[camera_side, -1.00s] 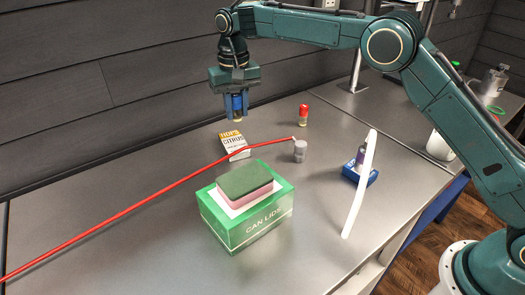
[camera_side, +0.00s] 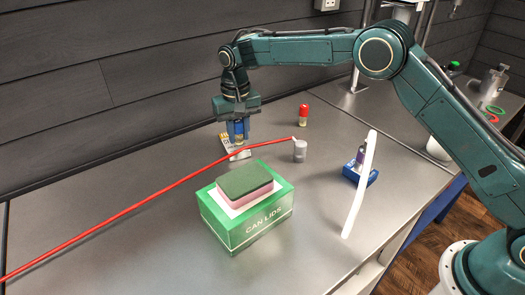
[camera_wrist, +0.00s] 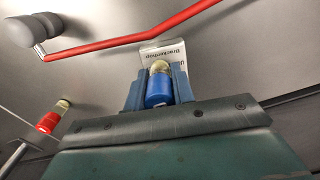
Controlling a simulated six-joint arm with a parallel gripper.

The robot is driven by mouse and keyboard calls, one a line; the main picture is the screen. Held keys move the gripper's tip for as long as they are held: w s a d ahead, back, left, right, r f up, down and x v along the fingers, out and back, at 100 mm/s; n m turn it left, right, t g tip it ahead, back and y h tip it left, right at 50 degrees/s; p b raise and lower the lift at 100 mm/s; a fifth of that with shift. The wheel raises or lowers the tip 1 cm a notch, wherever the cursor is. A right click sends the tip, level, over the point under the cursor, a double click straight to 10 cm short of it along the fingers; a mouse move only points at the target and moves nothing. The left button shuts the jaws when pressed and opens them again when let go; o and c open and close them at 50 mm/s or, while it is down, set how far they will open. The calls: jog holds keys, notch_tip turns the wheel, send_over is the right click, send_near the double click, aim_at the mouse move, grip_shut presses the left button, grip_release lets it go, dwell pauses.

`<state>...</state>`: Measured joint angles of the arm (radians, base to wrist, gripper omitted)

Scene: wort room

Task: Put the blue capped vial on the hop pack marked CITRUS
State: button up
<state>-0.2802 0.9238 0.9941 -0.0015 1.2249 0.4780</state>
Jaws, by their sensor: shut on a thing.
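My gripper (camera_side: 238,138) is shut on the blue capped vial (camera_wrist: 158,92), whose blue cap also shows between the fingers in the side view (camera_side: 237,128). The vial hangs right over the hop pack (camera_side: 236,154), white and orange, lying on the grey table. My fingers hide most of the pack and its CITRUS marking in the side view. In the wrist view, the pack's white edge (camera_wrist: 163,50) with upside-down print shows just beyond the vial's pale end. I cannot tell whether the vial touches the pack.
A long red rod (camera_side: 150,195) runs from a grey cylinder (camera_side: 300,151) past the pack's near side. A green CAN LIDS box (camera_side: 248,228) carries a sponge (camera_side: 245,180). A white bar (camera_side: 358,190) and a blue holder (camera_side: 372,177) are rightward.

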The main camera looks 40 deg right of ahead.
aim_at(238, 121)
jog(key=shift+f, duration=0.35)
jog(key=shift+f, duration=0.1)
jog(key=o, duration=1)
notch_tip(238, 121, up, 12)
dwell(0.8)
